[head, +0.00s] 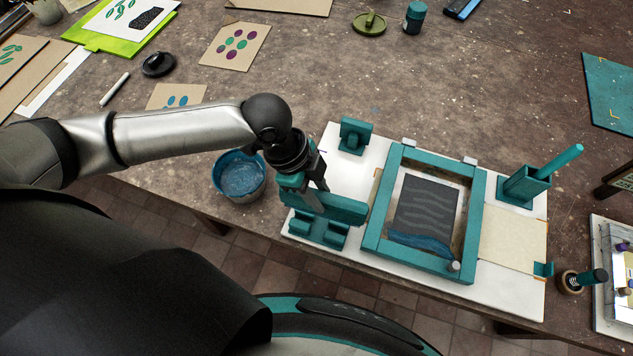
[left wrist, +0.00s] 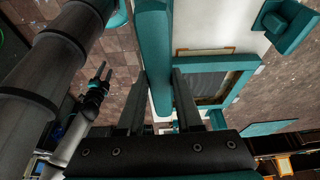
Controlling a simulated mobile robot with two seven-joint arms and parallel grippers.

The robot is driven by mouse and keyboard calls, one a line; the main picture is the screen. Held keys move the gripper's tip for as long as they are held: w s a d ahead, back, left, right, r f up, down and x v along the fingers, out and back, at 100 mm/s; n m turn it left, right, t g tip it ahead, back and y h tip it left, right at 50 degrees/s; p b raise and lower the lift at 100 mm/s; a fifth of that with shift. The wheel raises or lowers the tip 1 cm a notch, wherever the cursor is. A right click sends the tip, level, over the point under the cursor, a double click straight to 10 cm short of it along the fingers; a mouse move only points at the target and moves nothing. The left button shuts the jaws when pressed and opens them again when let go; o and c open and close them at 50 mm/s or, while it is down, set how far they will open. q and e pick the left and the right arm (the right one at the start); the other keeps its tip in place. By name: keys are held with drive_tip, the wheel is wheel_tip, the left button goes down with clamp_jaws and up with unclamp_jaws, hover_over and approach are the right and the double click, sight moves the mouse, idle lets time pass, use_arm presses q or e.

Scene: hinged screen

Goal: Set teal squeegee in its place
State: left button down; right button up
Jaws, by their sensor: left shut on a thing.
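The teal squeegee (head: 342,208) is a long bar at the left end of the white board (head: 512,284). My left gripper (head: 304,190) is shut on it; in the left wrist view the squeegee (left wrist: 153,45) runs between the fingers (left wrist: 158,105). The squeegee is just over or on a teal notched rest (head: 318,232) at the board's front left; I cannot tell if they touch. A second teal rest (head: 355,136) stands behind. My right gripper (left wrist: 102,76) shows small in the left wrist view, its prongs apart and empty.
A teal-framed screen (head: 477,215) lies flat right of the squeegee, with blue ink along its front. A blue ink bowl (head: 240,178) stands left at the table edge. A teal holder with a rod (head: 528,185) is at the right.

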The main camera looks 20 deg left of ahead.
use_arm(q)
drive_tip(key=shift+s+a+m, duration=0.15)
drive_tip(key=shift+a+m, duration=0.05)
drive_tip(key=shift+m, duration=0.1)
drive_tip(key=shift+p, duration=0.3)
drive_tip(key=shift+r, duration=0.1)
drive_tip(key=shift+f+b, duration=1.05)
drive_tip(key=shift+f, duration=1.2)
drive_tip(key=shift+r+p, duration=0.1)
drive_tip(key=shift+p, duration=0.25)
